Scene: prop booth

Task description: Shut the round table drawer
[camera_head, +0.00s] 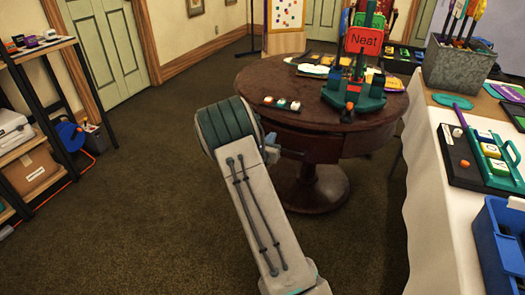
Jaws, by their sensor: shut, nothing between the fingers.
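The round table (395,113) is dark brown wood on a thick pedestal, standing in the upper middle of the head view. Its drawer (322,148) seems to sit in the apron under the near edge of the top; how far it stands out I cannot tell. My arm reaches up from the bottom and covers the table's left side.
On the tabletop stand a green stand with a red "Neat" sign (363,40) and a small block tray (282,103). A white-clothed table (430,210) with a blue crate (500,245) is at right, a black shelf (62,92) at left. The carpet between is clear.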

